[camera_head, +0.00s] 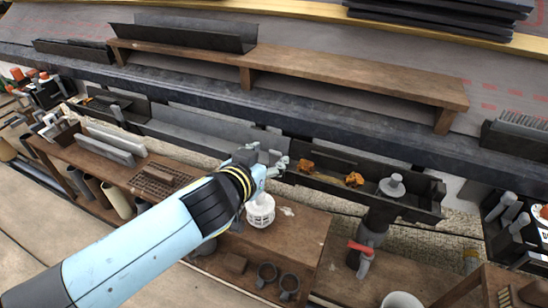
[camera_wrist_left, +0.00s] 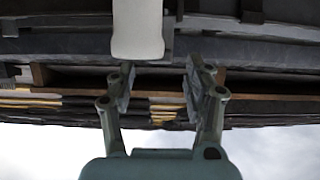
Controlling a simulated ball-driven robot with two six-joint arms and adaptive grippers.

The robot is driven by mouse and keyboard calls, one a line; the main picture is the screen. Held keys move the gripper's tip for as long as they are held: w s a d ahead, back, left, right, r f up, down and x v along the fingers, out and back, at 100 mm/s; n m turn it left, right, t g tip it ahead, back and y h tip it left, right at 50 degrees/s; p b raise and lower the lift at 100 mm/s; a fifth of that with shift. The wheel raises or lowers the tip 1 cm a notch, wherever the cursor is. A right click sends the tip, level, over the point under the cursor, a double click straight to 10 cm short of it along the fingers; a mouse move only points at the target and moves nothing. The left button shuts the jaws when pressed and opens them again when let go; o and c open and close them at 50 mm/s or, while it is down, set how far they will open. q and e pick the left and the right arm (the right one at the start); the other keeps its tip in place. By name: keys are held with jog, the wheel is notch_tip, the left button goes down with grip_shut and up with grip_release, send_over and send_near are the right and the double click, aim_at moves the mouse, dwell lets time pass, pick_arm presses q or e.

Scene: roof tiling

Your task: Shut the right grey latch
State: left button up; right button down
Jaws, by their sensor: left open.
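My left gripper (camera_head: 270,163) is open at the front gutter, near the middle of the head view. Its two fingers show spread apart in the left wrist view (camera_wrist_left: 155,90), with nothing clamped between them. A pale grey upright bar (camera_wrist_left: 137,30) with a rounded end shows at the top of the wrist view, by the gap between the fingers. It may be the right grey latch; I cannot tell whether they touch. In the head view my gripper hides that spot. Another small grey upright piece (camera_head: 118,113) stands at the gutter farther left. My right gripper is not in view.
The dark gutter trough (camera_head: 325,181) holds orange-brown clumps (camera_head: 354,179) and a grey knobbed piece (camera_head: 392,186). A long wooden plank (camera_head: 330,84) lies behind.

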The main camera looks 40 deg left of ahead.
aim_at(275, 161)
pick_arm(q)
jog(key=shift+x, duration=1.35)
grip_shut()
